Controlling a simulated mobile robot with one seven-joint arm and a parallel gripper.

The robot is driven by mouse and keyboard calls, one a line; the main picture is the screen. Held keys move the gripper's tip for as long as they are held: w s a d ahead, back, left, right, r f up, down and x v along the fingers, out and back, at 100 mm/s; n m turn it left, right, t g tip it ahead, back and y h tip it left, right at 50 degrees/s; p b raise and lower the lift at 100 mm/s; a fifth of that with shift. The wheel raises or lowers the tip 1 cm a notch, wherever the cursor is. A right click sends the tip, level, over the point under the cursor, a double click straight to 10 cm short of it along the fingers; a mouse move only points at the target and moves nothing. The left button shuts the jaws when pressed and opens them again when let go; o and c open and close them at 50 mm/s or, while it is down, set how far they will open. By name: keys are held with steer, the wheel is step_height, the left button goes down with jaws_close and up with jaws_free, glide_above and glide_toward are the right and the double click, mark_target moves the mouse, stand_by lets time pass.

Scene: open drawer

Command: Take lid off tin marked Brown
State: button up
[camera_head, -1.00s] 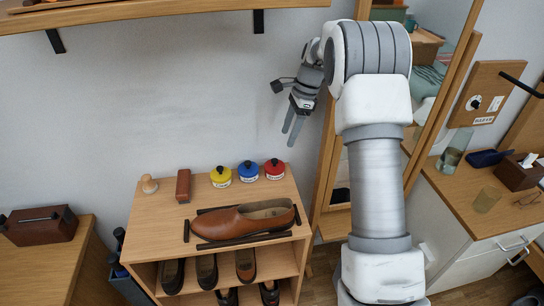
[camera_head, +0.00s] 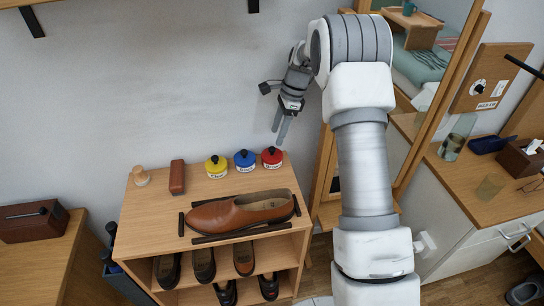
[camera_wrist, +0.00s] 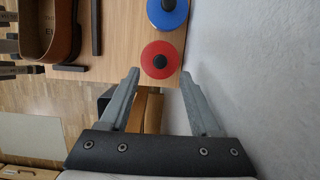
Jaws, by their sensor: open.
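Three round tins stand in a row at the back of the shoe rack top: yellow (camera_head: 216,167), blue (camera_head: 244,159) and red (camera_head: 272,157). Each has a black knob on its lid and a white label on its front, too small to read surely. In the wrist view the red tin (camera_wrist: 160,58) is seen from above, just beyond the fingertips, and the blue tin (camera_wrist: 167,13) is past it. My gripper (camera_head: 280,132) is open and empty, above the red tin, fingers pointing down. It also shows in the wrist view (camera_wrist: 160,75).
A brown shoe (camera_head: 240,213) lies among dark bars in front of the tins. A brown block (camera_head: 177,177) and a wooden knob (camera_head: 140,176) stand left of them. The wall (camera_head: 150,90) is close behind; a mirror frame (camera_head: 325,180) stands to the right.

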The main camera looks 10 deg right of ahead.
mark_target(272, 148)
steer(key=b+x, duration=0.2)
steer(key=x, duration=0.3)
steer(key=shift+f, duration=0.35)
jaws_close()
